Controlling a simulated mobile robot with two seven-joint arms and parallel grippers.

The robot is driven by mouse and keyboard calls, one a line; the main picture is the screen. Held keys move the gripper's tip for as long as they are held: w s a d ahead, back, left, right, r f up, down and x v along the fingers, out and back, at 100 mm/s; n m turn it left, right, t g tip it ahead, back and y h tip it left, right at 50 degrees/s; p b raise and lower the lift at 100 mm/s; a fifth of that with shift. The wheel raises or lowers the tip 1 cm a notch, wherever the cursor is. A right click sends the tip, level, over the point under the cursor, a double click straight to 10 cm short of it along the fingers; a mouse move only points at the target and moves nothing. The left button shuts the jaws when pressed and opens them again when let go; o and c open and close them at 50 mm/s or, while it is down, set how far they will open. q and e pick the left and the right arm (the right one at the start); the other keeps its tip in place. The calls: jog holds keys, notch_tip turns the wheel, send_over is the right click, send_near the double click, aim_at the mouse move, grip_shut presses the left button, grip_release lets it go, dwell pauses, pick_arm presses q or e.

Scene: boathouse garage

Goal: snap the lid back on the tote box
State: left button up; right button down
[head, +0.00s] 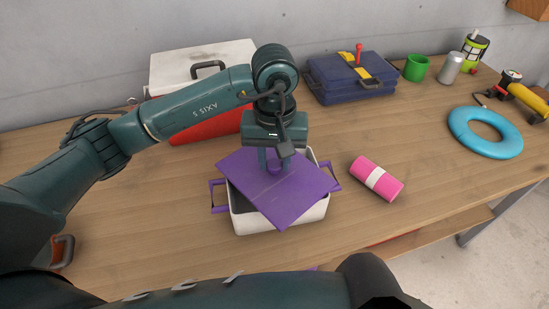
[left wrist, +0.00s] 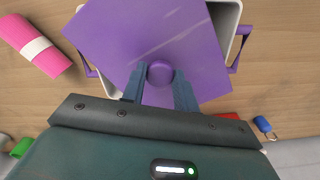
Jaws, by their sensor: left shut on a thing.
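The purple lid (head: 306,188) is a flat square plate with a round knob in its middle. My left gripper (head: 273,165) points down and is shut on that knob; the left wrist view shows a finger on each side of it (left wrist: 160,74). The white tote box (head: 268,222) stands on the bench under the lid, with purple side latches (head: 217,196) swung outward. The lid is turned askew to the box, its corners overhanging the rim and dark interior showing at the sides. I cannot tell whether the lid touches the rim. My right gripper is not in view.
A pink roll with a white band (head: 376,179) lies just right of the box. Behind stand a white case (head: 175,70), a red item (head: 205,127), a blue toolbox (head: 335,80) and a green cup (head: 416,67). A blue ring (head: 461,132) lies right.

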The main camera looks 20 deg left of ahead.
pick_arm(q)
jog(key=shift+f+b, duration=0.2)
jog(key=shift+b, duration=0.35)
dwell(0.6)
jog(key=shift+b, duration=0.45)
dwell(0.7)
jog(key=o, duration=1.1)
jog(key=shift+c, duration=0.2)
jog(key=shift+o, duration=0.4)
jog(key=o, duration=0.4)
jog(key=shift+r, duration=0.1)
jog(key=shift+r+p, duration=1.45)
jog(key=shift+r, duration=1.95)
